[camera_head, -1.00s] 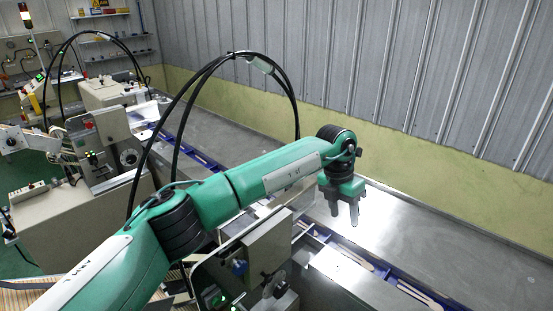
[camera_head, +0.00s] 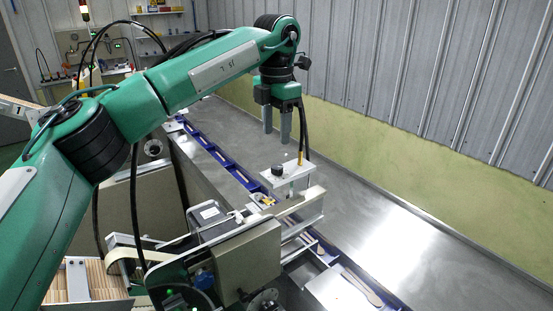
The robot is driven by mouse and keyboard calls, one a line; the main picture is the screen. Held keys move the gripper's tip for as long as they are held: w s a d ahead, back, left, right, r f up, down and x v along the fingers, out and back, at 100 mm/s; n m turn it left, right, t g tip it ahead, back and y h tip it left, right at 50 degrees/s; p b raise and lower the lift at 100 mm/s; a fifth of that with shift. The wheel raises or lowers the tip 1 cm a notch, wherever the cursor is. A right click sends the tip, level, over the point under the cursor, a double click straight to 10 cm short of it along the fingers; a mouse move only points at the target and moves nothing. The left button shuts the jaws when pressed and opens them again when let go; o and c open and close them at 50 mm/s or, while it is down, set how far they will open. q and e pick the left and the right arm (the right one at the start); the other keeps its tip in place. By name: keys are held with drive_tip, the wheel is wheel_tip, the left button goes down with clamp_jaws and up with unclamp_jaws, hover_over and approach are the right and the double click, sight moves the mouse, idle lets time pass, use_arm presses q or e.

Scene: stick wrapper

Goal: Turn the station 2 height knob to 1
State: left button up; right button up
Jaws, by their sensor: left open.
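A small black knob (camera_head: 277,170) sits on top of a pale metal bracket (camera_head: 290,177) on the near wrapping machine. No station number or scale is readable on it, so I cannot tell for sure that it is the station 2 height knob. My left gripper (camera_head: 276,138) points straight down above this knob. Its two grey fingers are apart and empty, with a visible gap down to the knob. My right gripper is not in view.
The machine's beige box (camera_head: 247,262) stands below, with a dark knob (camera_head: 242,295) on its front. A blue rail (camera_head: 232,165) with sticks runs beside the bare metal table (camera_head: 390,235). A tray of sticks (camera_head: 100,280) is at lower left. Black cables hang near my arm.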

sight(277, 167)
use_arm(q)
wheel_tip(277, 167, down, 8)
drive_tip(key=shift+d+r+p, duration=0.1)
drive_tip(key=shift+r+p, duration=0.1)
drive_tip(key=shift+p, duration=0.85)
drive_tip(key=shift+f, duration=0.6)
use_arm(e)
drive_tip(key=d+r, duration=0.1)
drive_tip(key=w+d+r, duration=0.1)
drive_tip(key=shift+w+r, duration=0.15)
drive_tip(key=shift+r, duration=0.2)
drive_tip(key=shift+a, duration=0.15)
use_arm(q)
drive_tip(key=c, duration=1)
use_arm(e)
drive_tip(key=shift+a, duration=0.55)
